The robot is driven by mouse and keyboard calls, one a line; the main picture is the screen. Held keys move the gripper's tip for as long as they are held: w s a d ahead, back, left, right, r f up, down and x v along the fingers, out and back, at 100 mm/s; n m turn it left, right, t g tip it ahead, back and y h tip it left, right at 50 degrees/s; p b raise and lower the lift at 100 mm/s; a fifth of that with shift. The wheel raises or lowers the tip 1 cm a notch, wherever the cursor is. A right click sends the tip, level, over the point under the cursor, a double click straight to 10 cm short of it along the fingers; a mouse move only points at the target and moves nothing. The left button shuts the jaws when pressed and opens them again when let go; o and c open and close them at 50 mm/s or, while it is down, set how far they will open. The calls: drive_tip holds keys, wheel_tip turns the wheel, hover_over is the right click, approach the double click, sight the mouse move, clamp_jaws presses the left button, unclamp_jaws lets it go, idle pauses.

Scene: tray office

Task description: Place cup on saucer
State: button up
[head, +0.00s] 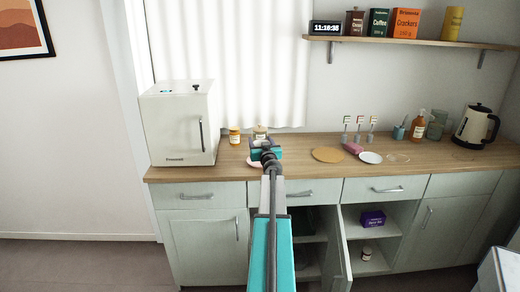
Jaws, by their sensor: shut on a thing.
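My gripper (264,143) is over the left part of the wooden counter, seen from behind along my arm. It is shut on what seems to be the cup, which the gripper and wrist hide almost wholly. A whitish round rim, apparently a saucer (252,162), shows on the counter at the left of my wrist, mostly covered by it. I cannot tell whether the held cup touches it. Another white round dish (370,157) lies flat farther right, with a clear dish (397,157) beside it.
A white cabinet-like box (180,125) stands left of my gripper. Jars (235,136) stand close behind it. A tan round mat (328,155), a pink item (353,148), bottles and a kettle (476,127) are to the right. A lower cupboard door (345,250) hangs open.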

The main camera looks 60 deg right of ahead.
drive_tip(key=shift+w+d+f, duration=0.15)
drive_tip(key=shift+w+f, duration=0.1)
drive_tip(key=shift+w, duration=0.15)
drive_tip(key=shift+s+f+b, duration=0.1)
drive_tip(key=shift+f+b, duration=1.05)
drive_tip(key=shift+f, duration=0.35)
drive_tip(key=shift+f, duration=0.15)
drive_tip(key=o, duration=1.1)
drive_tip(key=shift+o, duration=0.2)
drive_tip(key=shift+p+v, duration=0.5)
drive_tip(key=shift+v, duration=5.55)
drive_tip(key=shift+s, duration=0.1)
